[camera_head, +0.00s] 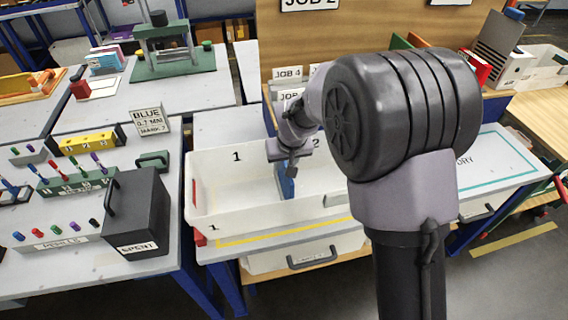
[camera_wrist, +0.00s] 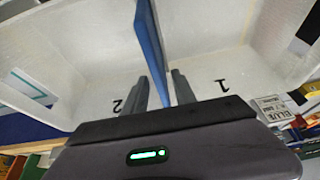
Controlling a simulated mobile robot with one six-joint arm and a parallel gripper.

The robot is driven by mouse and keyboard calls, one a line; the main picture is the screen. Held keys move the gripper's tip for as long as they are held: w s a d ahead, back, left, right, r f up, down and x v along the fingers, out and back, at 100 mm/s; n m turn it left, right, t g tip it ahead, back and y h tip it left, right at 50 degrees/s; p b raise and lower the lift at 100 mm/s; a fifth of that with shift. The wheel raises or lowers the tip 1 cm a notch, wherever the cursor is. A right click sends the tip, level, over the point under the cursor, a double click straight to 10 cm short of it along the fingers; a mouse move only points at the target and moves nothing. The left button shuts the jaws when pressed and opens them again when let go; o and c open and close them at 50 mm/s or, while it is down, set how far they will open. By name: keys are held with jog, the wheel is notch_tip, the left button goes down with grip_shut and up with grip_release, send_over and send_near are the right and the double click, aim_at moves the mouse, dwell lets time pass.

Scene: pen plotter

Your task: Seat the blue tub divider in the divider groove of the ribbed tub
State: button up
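The ribbed tub (camera_head: 215,225) is a white open tub on a bench, marked 1 and 2 on its inner wall. The blue divider (camera_head: 286,186) is a thin plate in the tub's space, under my gripper (camera_head: 291,167). In the wrist view the blue divider (camera_wrist: 152,50) shows almost edge-on between the two fingers of my gripper (camera_wrist: 159,78). It lies close to the right finger; whether both fingers press on it is unclear. The tub wall (camera_wrist: 225,60) lies beyond, with 2 left and 1 right of the divider. The divider's lower edge and the groove are hidden.
My arm covers the tub's right part in the head view. A dark SPENT box (camera_head: 135,215) and pen racks (camera_head: 75,183) stand on the left bench. A BLUE sign (camera_head: 149,121) stands near the tub. JOB cards (camera_head: 288,74) stand behind it.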

jog(key=p+v, duration=0.1)
jog(key=v, duration=0.7)
jog(key=shift+s+d+r+p, duration=0.1)
jog(key=shift+r+p, duration=0.05)
jog(key=shift+p, duration=0.2)
jog(key=s+d+r+m+t, duration=0.1)
jog(key=s+d+r+m, duration=0.1)
jog(key=s+d+r, duration=0.45)
jog(key=s+d+r+m, duration=0.3)
jog(key=s+r, duration=0.4)
jog(key=s, duration=0.3)
jog(key=s+d+m, duration=0.1)
jog(key=s+m, duration=0.1)
jog(key=s, duration=0.9)
jog(key=shift+d+f+m+t+y, duration=0.3)
jog(key=shift+d+y, duration=0.1)
jog(key=shift+f+b, duration=0.6)
jog(key=shift+b, duration=0.05)
